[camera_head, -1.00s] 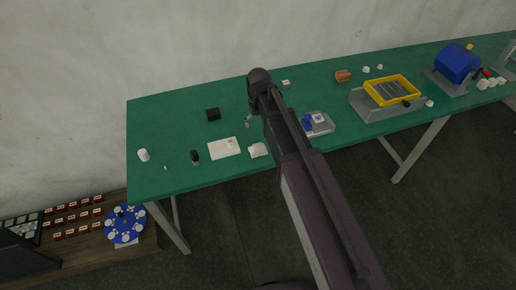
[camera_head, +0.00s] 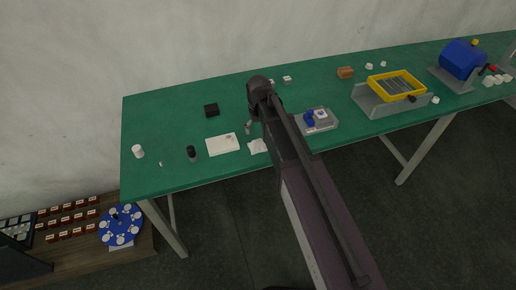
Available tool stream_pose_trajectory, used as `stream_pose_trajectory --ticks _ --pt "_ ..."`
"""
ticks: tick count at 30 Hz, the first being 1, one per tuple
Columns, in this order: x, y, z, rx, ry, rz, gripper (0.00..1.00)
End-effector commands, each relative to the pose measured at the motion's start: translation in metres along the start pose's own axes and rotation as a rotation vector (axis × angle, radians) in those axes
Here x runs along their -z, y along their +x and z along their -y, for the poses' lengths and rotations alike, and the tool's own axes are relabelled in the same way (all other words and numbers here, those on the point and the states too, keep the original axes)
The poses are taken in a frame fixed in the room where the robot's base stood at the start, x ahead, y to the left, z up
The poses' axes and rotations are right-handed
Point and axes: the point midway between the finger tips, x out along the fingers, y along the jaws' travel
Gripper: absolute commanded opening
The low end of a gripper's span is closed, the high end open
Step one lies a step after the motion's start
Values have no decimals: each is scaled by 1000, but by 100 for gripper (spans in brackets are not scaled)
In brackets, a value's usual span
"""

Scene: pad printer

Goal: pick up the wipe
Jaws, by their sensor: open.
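The wipe (camera_head: 257,147) is a small crumpled white cloth lying on the green table near its front edge. Its right end meets the outline of my dark arm, which may hide part of it. My gripper (camera_head: 248,129) shows only as a small grey piece below the arm's end, just behind and above the wipe in the picture. It is open with nothing seen in it. My arm hides most of it, and I cannot tell its height over the table.
A white card (camera_head: 222,144) lies left of the wipe, with a dark bottle (camera_head: 192,153) beyond it. A black box (camera_head: 211,110) stands behind. A grey tray with blue parts (camera_head: 319,125) sits right of my arm. The front left table is mostly clear.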

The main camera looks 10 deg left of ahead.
Motion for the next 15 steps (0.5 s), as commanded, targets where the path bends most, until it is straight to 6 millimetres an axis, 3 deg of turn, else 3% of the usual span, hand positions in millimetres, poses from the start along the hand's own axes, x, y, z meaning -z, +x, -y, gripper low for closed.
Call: stream_pose_trajectory --ticks 6,15 --pt "0 19 0 0 0 0 100" --pt "0 23 0 0 0 0 100"
